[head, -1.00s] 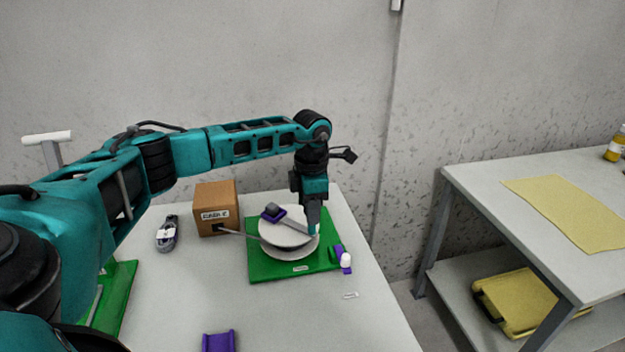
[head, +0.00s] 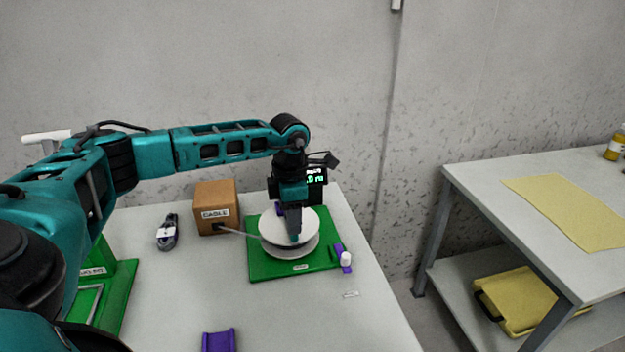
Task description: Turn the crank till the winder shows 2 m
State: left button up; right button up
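The winder stands on a green base (head: 262,268) and carries a white reel (head: 270,240). Its dark display (head: 316,186) behind the reel shows green digits, partly covered by my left gripper and too small to read fully. My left gripper (head: 294,238) points down over the front of the reel, with its fingers close together at the crank's handle end. A thin cable (head: 238,233) runs from the brown box marked CABLE (head: 215,201) to the reel. My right gripper is not in view.
A purple clip with a white knob (head: 344,259) sits at the base's right edge. A purple holder (head: 218,341) is at the front, and a green stand (head: 118,290) at left. The table's middle front is clear.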

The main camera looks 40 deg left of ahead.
pick_arm(q)
jog(key=shift+o, duration=1.1)
jog(key=shift+r, duration=0.1)
jog(key=shift+r, duration=3.95)
